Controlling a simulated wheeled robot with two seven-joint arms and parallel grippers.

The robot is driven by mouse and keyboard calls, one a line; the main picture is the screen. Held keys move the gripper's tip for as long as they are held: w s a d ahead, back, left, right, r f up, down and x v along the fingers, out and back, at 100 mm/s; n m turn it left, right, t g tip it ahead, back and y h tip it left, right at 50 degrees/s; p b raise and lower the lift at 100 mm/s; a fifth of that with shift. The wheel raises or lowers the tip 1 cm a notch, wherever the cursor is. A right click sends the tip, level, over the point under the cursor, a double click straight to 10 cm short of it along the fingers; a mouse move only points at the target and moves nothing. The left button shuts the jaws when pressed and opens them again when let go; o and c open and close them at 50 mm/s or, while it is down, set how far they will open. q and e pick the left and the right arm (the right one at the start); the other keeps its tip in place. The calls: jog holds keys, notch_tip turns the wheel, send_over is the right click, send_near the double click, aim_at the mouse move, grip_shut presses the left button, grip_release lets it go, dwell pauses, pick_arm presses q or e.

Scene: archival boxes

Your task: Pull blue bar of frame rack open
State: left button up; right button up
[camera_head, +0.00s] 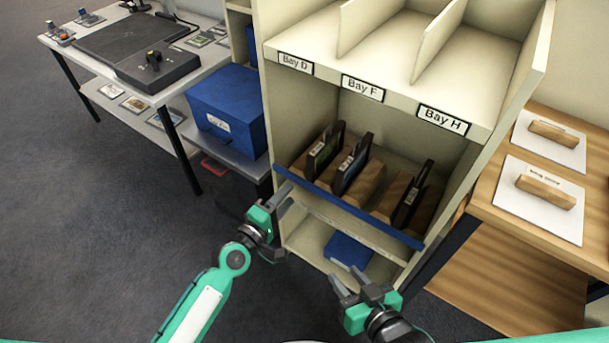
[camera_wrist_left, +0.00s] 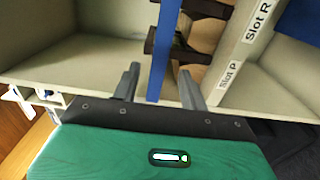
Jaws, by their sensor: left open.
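The blue bar (camera_head: 345,207) runs across the front of the frame rack, below the dark frames (camera_head: 353,165) standing in wooden slots. My left gripper (camera_head: 286,196) is open at the bar's left end. In the left wrist view the blue bar (camera_wrist_left: 162,50) appears between the two open fingers (camera_wrist_left: 160,85), with a gap on each side. Whether the fingertips reach past the bar is unclear. My right gripper (camera_head: 350,280) looks open and empty, in front of the cabinet's lower shelf, below the bar and apart from it.
The cream cabinet (camera_head: 263,35) has upper bays labelled Bay D, Bay F and Bay H. A blue box (camera_head: 349,250) lies on its bottom shelf. A larger blue box (camera_head: 228,105) stands left on a grey bench. A wooden table (camera_head: 490,215) stands right. The floor at left is clear.

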aim_at(300, 183)
pick_arm(q)
jog(key=x, duration=0.8)
jog(key=shift+w+d, duration=0.2)
jog(key=shift+w, duration=0.1)
grip_shut()
